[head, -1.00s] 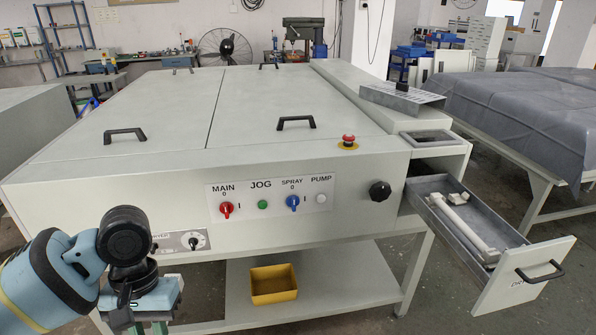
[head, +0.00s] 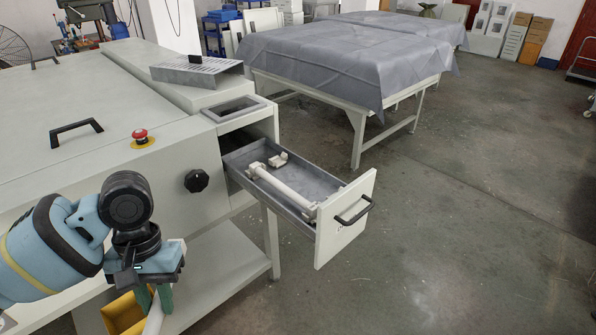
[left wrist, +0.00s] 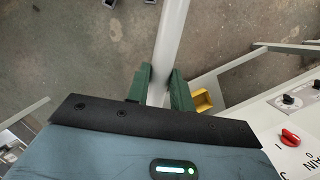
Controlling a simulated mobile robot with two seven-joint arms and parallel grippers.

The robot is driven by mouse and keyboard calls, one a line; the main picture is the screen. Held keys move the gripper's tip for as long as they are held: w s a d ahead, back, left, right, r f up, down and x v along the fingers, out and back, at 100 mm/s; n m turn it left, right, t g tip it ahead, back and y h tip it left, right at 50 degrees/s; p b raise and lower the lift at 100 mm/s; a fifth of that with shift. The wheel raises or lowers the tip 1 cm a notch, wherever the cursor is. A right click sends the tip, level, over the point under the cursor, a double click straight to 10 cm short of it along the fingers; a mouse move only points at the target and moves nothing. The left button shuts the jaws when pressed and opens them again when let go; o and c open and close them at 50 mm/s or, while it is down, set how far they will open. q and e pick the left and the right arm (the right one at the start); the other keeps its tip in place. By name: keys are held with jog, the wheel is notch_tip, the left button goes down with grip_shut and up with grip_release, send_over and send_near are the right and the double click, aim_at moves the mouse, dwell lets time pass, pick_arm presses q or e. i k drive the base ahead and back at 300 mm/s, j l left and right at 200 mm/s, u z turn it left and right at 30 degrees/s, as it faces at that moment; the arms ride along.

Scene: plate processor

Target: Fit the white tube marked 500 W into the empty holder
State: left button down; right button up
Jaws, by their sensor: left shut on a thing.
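My left gripper (head: 154,298) is at the lower left of the head view, in front of the machine. Its green fingers are shut on a white tube (head: 154,320), whose lower part is cut off by the frame. In the left wrist view the tube (left wrist: 171,38) runs from between the fingers to the top edge. No marking on it is readable. The open drawer (head: 330,184) holds another white tube (head: 285,190) lying lengthwise, and a small white holder piece (head: 278,160) beside its far end with no tube visible in it. My right gripper is not in view.
The drawer front with its black handle (head: 353,211) sticks out into the aisle. The machine has a black knob (head: 196,181) and a red stop button (head: 140,137). A yellow bin (head: 122,315) sits on the lower shelf. The floor right of the drawer is clear.

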aim_at(304, 179)
jog(key=i+l+z, duration=0.2)
jog(key=i, duration=0.2)
jog(key=i+l+z, duration=0.25)
jog(key=i, duration=0.2)
